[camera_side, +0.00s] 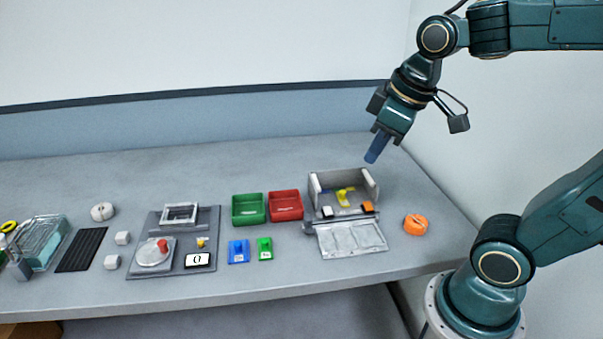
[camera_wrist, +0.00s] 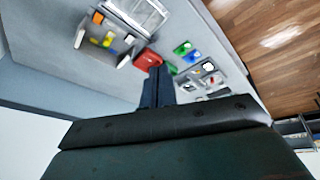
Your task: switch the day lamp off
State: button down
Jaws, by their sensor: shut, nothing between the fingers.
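My gripper (camera_side: 376,148) is shut and empty, high above the back right of the table, its fingers pointing down and left. In the wrist view the closed fingers (camera_wrist: 158,86) reach up the middle. I cannot tell which thing is the day lamp or its switch. A dark grey board (camera_side: 212,222) carries a round plate (camera_side: 153,252) with a red knob (camera_side: 163,245), a small yellow piece (camera_side: 201,242), a framed box (camera_side: 180,213) and a white card with a dark mark (camera_side: 198,260).
Green (camera_side: 249,209) and red (camera_side: 286,206) bins stand behind the blocks. An open grey box (camera_side: 315,193) holds yellow pieces, its flap lying in front. An orange roll (camera_side: 415,224) is at right. A wire basket (camera_side: 40,240) and black mat (camera_side: 81,250) are at left.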

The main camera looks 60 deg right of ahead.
jog(key=w+d+f+n+g, duration=0.1)
jog(key=w+d+f+n, duration=0.15)
jog(key=w, duration=0.25)
jog(key=w+d+f+n+g, duration=0.1)
jog(key=w+d, duration=0.2)
jog(key=w, duration=0.2)
jog(key=n+g, duration=0.2)
jog(key=n, duration=0.1)
send_over(328, 207)
notch_tip(328, 207, down, 8)
jog(key=r, duration=0.1)
jog(key=shift+a+f, duration=0.1)
jog(key=shift+f, duration=0.15)
jog(key=shift+f, duration=0.1)
notch_tip(328, 207, down, 14)
jog(key=shift+r, duration=0.1)
jog(key=shift+y, duration=0.3)
